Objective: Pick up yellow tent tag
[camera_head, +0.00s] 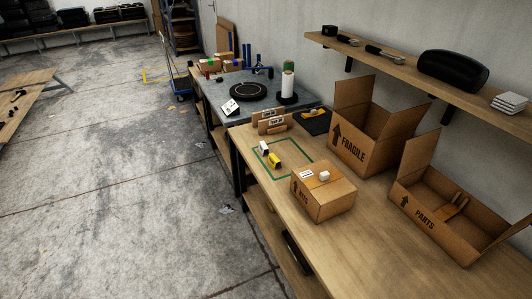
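A small yellow tent-shaped tag (274,160) with a dark end stands on the wooden workbench (345,235), inside a green taped outline (307,156). A small white block-like item (264,148) stands just behind and left of it. A closed cardboard box (322,198) is at its front right, apart from it, with a white label and a small white object on top. No part of my gripper shows in this view.
Open cardboard boxes marked FRAGILE (360,150) and PARTS (424,220) stand at the right, under a wall shelf (420,78). A wooden holder (270,122) and a black mat (318,124) lie behind the outline. Open concrete floor (110,170) lies left.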

